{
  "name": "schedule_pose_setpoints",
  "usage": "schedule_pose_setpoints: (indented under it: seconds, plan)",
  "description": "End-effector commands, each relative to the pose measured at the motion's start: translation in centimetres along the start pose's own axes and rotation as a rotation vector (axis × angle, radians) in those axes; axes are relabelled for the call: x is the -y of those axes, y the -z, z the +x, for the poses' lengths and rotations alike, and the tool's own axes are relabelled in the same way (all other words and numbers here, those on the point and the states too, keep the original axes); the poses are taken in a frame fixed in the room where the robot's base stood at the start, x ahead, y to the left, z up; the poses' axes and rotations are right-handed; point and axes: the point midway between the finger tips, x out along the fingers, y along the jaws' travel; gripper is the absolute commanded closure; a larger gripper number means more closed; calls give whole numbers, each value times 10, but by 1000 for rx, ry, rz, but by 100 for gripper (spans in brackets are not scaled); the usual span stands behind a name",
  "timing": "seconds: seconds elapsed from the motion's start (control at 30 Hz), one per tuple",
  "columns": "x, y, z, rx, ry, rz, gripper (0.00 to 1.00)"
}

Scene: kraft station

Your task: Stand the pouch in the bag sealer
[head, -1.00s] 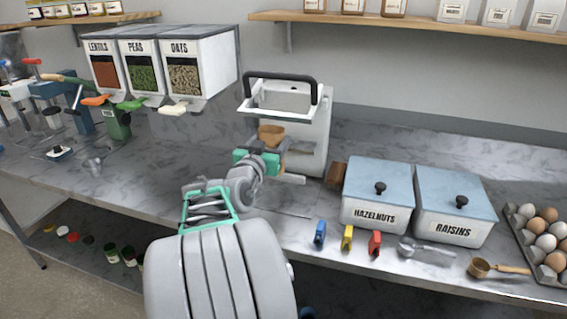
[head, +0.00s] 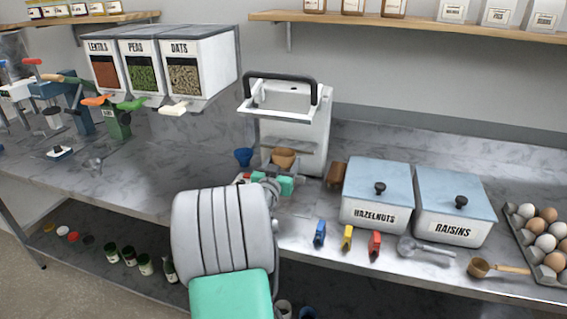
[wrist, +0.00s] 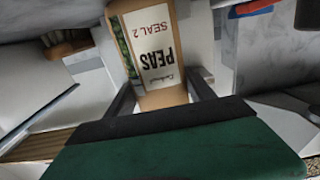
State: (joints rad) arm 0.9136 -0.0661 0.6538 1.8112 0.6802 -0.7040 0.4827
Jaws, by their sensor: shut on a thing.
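The bag sealer (head: 308,135) is a white machine with a black handle on its raised top frame, standing on the counter. The pouch (head: 284,157) is brown and shows in front of the sealer's lower body. In the wrist view the pouch (wrist: 158,60) has a label reading PEAS, SEAL 2, upside down, with a green window strip. My gripper (wrist: 162,88) is shut on the pouch, one finger at each side. In the head view my gripper (head: 280,178) is low, close in front of the sealer. I cannot tell whether the pouch's base touches anything.
A blue funnel-like cup (head: 243,156) stands left of the pouch. A brown block (head: 337,173) and the hazelnuts bin (head: 376,192) are right of the sealer. Dispensers (head: 165,65) hang at the left.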

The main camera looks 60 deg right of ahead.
Motion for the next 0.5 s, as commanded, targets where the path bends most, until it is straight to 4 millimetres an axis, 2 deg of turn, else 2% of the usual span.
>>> schedule_pose_setpoints:
  seconds: [0.03,0.27,0.5]
  plan:
    - [0,0,0,0,0,0,35]
    - [0,0,0,0,0,0,16]
    - [0,1,0,0,0,0,15]
